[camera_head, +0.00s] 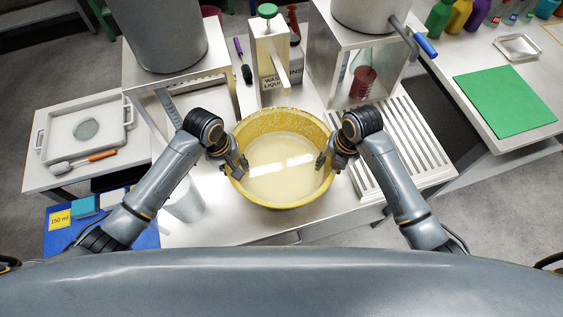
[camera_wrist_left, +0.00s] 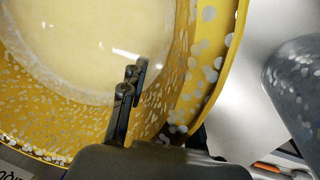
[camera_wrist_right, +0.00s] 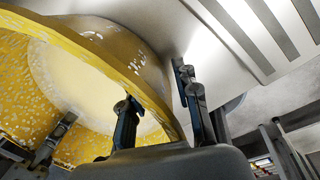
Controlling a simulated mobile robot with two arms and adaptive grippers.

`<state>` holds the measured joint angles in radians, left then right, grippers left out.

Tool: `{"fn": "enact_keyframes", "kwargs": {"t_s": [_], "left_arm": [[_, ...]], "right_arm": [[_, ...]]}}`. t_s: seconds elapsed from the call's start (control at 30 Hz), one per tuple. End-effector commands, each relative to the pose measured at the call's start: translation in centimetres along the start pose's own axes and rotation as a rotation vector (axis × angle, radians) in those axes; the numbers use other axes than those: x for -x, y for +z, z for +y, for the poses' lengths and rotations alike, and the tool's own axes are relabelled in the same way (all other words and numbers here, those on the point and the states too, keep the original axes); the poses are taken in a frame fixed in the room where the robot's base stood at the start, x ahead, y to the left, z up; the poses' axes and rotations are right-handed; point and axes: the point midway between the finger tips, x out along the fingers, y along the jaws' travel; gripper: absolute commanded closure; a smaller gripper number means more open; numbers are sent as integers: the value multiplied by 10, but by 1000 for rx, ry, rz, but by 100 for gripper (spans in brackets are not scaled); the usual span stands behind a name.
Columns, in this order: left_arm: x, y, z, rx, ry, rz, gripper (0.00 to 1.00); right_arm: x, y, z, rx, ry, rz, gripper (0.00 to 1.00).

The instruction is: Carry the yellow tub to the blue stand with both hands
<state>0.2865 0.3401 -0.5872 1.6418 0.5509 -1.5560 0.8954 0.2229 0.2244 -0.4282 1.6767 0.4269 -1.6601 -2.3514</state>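The yellow speckled tub (camera_head: 236,136), holding pale liquid, is upright at the middle of the steel bench. My left gripper (camera_head: 232,162) is at its left rim; the left wrist view shows one finger inside the tub (camera_wrist_left: 190,95), apart from the wall, with the other mostly hidden beyond the rim. My right gripper (camera_head: 332,158) is at the right rim; the right wrist view shows its fingers apart, one inside and one outside the tub wall (camera_wrist_right: 158,95). A blue surface (camera_head: 145,238) lies at lower left, partly behind my left arm; I cannot tell if it is the blue stand.
A dispenser (camera_head: 268,65) stands behind the tub, with metal housings on both sides. A slatted rack (camera_head: 405,150) is close to the right. A white tray (camera_head: 125,112) is on the left table, and a green mat (camera_head: 505,100) on the right table. A clear beaker (camera_head: 187,207) stands near my left forearm.

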Motion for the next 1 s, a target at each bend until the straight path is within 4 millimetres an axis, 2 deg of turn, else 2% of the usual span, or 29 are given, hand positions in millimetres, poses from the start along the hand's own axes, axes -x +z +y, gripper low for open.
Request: {"fn": "enact_keyframes", "kwargs": {"t_s": [0.33,0.47,0.5,1.0], "left_arm": [[-3,0,0,0,0,0,71],[-2,0,0,0,0,0,98],[-2,0,0,0,0,0,100],[0,-1,1,0,2,3,100]], "right_arm": [[-3,0,0,0,0,0,71],[-3,0,0,0,0,0,98],[-3,0,0,0,0,0,100],[-1,1,0,-1,2,-3,100]]}}
